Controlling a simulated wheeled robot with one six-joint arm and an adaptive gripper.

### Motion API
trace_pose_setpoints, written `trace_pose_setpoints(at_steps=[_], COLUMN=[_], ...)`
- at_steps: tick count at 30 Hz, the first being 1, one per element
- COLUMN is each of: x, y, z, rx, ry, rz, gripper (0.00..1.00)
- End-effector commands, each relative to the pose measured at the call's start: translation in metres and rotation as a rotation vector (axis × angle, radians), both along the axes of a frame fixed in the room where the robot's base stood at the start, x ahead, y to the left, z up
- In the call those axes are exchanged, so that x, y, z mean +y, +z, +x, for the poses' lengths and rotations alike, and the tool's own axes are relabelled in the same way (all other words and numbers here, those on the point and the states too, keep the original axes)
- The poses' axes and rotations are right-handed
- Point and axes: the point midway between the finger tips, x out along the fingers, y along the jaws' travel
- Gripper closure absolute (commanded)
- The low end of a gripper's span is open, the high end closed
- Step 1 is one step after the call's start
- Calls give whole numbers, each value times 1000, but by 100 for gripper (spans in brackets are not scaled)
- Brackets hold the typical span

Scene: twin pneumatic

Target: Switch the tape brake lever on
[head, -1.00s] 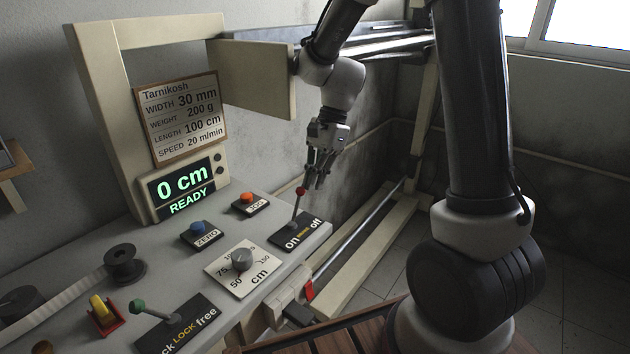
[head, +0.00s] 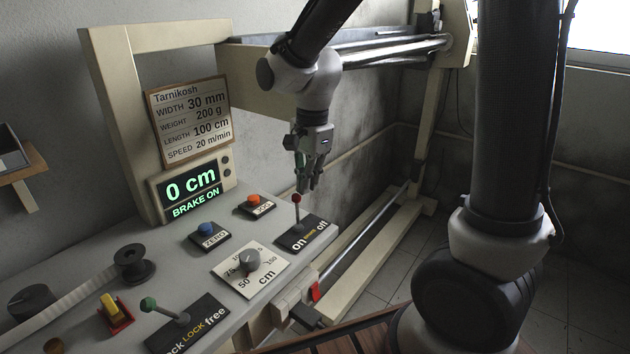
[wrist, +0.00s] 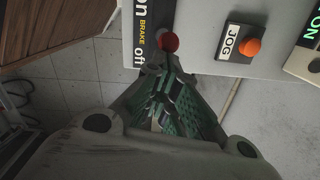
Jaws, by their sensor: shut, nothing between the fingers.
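The tape brake lever has a red knob (head: 297,198) on a thin rod. It rises from a black plate (head: 312,235) marked "on", "BRAKE" and "off" at the panel's right end. The rod leans slightly toward the "on" side. The display (head: 189,192) reads "0 cm" and "BRAKE ON". My gripper (head: 311,185) is shut and empty, pointing down just above and right of the knob. In the wrist view the red knob (wrist: 168,42) shows just beyond my fingertips (wrist: 163,68). I cannot tell whether they touch.
Near the lever are an orange JOG button (head: 253,200), a blue ZERO button (head: 207,229) and a length dial (head: 249,261). A green-knobbed lock lever (head: 149,304) stands at the front left. Metal rails (head: 370,50) run behind my arm.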

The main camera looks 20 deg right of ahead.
Motion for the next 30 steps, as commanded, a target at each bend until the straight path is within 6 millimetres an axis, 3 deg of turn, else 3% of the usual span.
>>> trace_pose_setpoints(at_steps=[13,30], x=[32,35], y=[3,3], z=[-21,-24], rx=[2,2], ry=[2,-1], rz=[1,1], gripper=[100,100])
